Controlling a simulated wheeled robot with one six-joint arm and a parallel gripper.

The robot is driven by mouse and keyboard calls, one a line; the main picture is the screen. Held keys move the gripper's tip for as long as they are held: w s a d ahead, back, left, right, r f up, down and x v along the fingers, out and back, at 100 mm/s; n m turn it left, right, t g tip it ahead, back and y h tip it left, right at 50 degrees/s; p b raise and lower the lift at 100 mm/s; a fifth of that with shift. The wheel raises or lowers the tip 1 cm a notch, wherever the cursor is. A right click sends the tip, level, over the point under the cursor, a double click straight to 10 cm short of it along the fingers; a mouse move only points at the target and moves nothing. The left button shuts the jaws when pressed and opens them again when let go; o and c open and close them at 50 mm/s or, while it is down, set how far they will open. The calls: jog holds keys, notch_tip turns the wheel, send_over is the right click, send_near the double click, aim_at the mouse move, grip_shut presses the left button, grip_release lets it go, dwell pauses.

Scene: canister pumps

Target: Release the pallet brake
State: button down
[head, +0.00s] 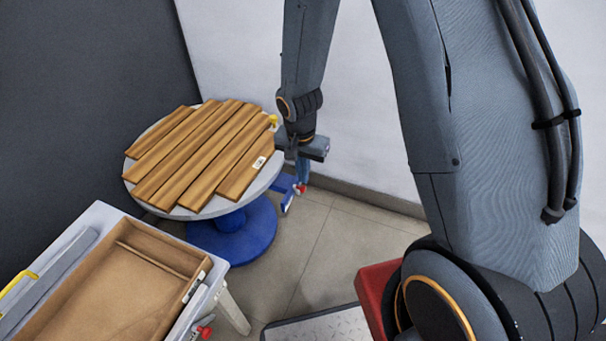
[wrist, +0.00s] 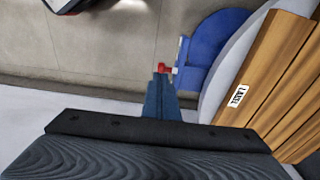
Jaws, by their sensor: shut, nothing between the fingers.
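The pallet is a round turntable of brown wooden slats (head: 200,150) on a pale disc, standing on a blue pedestal foot (head: 232,238). A blue bracket or lever (head: 287,203) with a small red end (head: 299,189) sticks out at its right side; I take it for the brake. The red end also shows in the wrist view (wrist: 163,69), beside the blue bracket (wrist: 183,58). My gripper (head: 301,180) is shut and empty, pointing down at the red end. Its fingertips (wrist: 160,76) are right by the red end; I cannot tell whether they touch.
A white table (head: 232,306) with a brown wooden tray (head: 100,306) stands at the front left. A yellow piece (head: 273,121) sits at the turntable's rim. The wall is close behind my gripper.

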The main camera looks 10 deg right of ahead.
notch_tip(320, 180, up, 4)
jog(key=shift+f+p, duration=0.25)
jog(key=shift+p, duration=0.9)
jog(key=s+a+r, duration=0.3)
jog(key=s+a, duration=0.1)
jog(key=s, duration=0.2)
jog(key=shift+s+a+r, duration=0.35)
jog(key=shift+a+r, duration=0.05)
jog(key=s+d+r+n+p, duration=0.2)
jog(key=s+d+r+p, duration=0.2)
jog(key=r, duration=0.4)
jog(key=s+d+r+n+p, duration=0.3)
jog(key=s+r, duration=0.1)
jog(key=r, duration=0.5)
jog(key=s+d+r+n+p, duration=0.2)
jog(key=s+d+r+p, duration=0.25)
jog(key=r, duration=0.35)
jog(key=m+g+y+b, duration=0.2)
jog(key=m+g+b, duration=0.15)
jog(key=m, duration=0.35)
send_over(303, 186)
jog(key=w+d, duration=0.3)
notch_tip(303, 186, down, 22)
jog(key=shift+t, duration=0.25)
jog(key=x, duration=1.3)
jog(key=shift+a+f, duration=0.2)
jog(key=shift+a, duration=0.2)
